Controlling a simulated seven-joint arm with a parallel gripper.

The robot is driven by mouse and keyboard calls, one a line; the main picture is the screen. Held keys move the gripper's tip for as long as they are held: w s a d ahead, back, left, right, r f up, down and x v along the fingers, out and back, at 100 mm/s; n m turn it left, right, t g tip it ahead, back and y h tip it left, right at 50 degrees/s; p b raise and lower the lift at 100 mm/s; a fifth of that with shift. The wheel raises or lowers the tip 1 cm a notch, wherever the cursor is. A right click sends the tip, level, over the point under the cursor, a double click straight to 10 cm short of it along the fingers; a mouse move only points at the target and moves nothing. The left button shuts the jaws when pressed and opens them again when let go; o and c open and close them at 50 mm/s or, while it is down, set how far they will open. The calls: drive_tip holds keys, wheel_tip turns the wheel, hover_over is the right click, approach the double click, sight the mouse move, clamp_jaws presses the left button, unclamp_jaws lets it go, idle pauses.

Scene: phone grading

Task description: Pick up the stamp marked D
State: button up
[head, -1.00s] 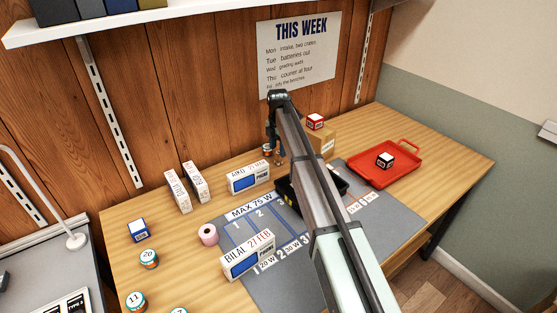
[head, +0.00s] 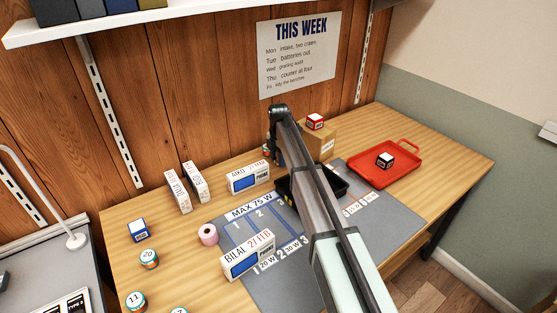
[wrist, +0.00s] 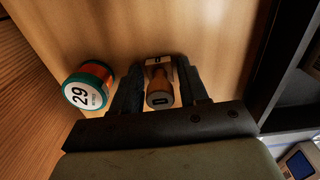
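In the wrist view a small stamp (wrist: 160,94) with a rounded wooden handle and a dark label on its end stands between the two fingers of my gripper (wrist: 162,82). The label's letter is too small to read surely. One finger is on each side of the stamp, with narrow gaps visible, so the gripper looks open around it. In the head view my gripper (head: 277,155) is low at the back of the desk, and my arm hides the stamp.
A cardboard box (head: 322,143) with a red cube (head: 315,121) and a red tray (head: 415,154) are further right.

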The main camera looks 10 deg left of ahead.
clamp_jaws()
